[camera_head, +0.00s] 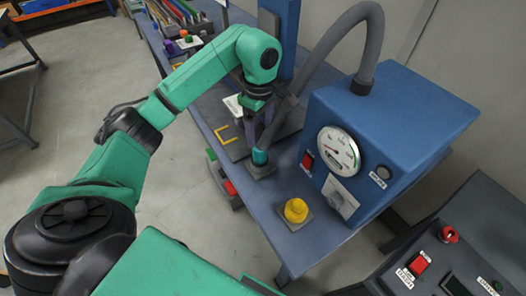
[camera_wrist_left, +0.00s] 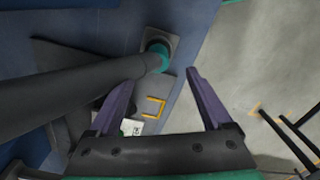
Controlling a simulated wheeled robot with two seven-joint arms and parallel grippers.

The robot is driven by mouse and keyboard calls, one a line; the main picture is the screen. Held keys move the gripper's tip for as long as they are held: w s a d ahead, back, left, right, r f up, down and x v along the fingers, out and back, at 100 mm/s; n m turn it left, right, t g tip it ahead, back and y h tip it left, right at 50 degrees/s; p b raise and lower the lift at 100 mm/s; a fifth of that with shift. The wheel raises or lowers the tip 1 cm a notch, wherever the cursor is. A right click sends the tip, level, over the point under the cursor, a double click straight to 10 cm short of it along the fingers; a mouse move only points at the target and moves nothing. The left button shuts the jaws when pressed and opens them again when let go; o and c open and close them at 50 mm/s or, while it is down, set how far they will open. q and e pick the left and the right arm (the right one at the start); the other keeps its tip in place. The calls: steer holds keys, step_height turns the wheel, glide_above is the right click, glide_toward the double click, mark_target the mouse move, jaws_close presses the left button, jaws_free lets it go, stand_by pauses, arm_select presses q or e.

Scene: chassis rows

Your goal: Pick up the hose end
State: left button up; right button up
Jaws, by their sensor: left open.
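The hose is a thick grey tube that arcs from the top of the blue machine and comes down to a teal hose end (camera_head: 260,156). The teal end is at a small dark square base on the bench. It also shows in the left wrist view (camera_wrist_left: 160,56), just past the fingertips. My left gripper (camera_head: 258,138) is open, with its purple fingers pointing down above the hose end. In the left wrist view my left gripper (camera_wrist_left: 159,78) has nothing between its fingertips, and the grey hose passes by the left finger. My right gripper is out of view.
The blue machine (camera_head: 395,125) with a round gauge (camera_head: 339,152) stands right of the hose end. A yellow knob (camera_head: 296,210) sits at the bench's front. Yellow corner marks (camera_wrist_left: 154,107) lie beside the base. A dark control console (camera_head: 450,255) is at lower right.

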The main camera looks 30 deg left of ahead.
mark_target(260, 147)
arm_select(q)
steer(key=f, duration=0.3)
steer(key=shift+s+a+f+p, duration=0.1)
steer(key=shift+s+a+p, duration=0.05)
steer(key=shift+s+p, duration=0.25)
steer(key=f, duration=0.2)
steer(key=w+f+p, duration=0.1)
steer(key=f, duration=0.1)
steer(key=f+p, duration=0.1)
steer(key=f, duration=0.1)
steer(key=shift+w+a, duration=0.15)
steer(key=shift+w, duration=0.1)
steer(key=shift+s+f, duration=0.1)
steer(key=shift+f, duration=0.05)
steer(key=shift+c, duration=0.3)
steer(key=shift+f, duration=0.1)
steer(key=c, duration=0.5)
jaws_close()
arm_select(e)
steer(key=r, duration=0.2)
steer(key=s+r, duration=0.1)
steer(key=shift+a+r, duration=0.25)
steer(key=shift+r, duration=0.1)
